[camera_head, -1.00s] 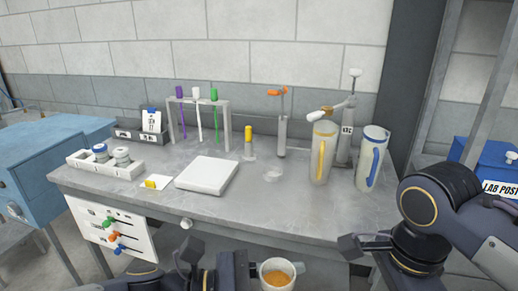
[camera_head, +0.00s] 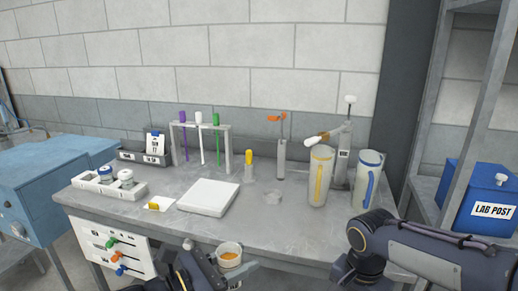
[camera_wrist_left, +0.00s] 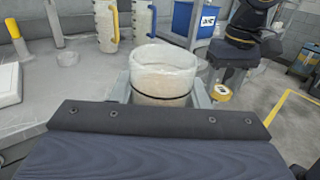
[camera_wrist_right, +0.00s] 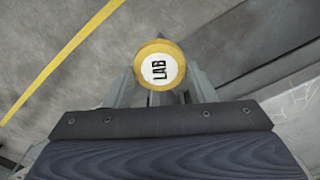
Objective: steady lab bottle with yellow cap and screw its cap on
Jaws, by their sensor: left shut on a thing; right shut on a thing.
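The lab bottle (camera_head: 229,252) is a wide white tub, open at the top, with orange contents in the head view. It also shows upright in the left wrist view (camera_wrist_left: 162,75). My left gripper (camera_wrist_left: 162,98) is shut around its sides, in front of the bench. The yellow cap (camera_wrist_right: 160,66) has a white disc reading LAB and is held in my right gripper (camera_wrist_right: 158,92). In the left wrist view the cap (camera_wrist_left: 221,93) is to the right of the bottle and apart from it. My right gripper's fingers are out of the head view.
The grey bench (camera_head: 270,225) lies behind the bottle. It carries a white slab (camera_head: 208,197), a tube rack (camera_head: 200,128), a yellow-handled jug (camera_head: 320,178) and a blue-handled jug (camera_head: 366,180). A blue LAB POST box (camera_head: 478,195) stands on the right. The bench's front middle is clear.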

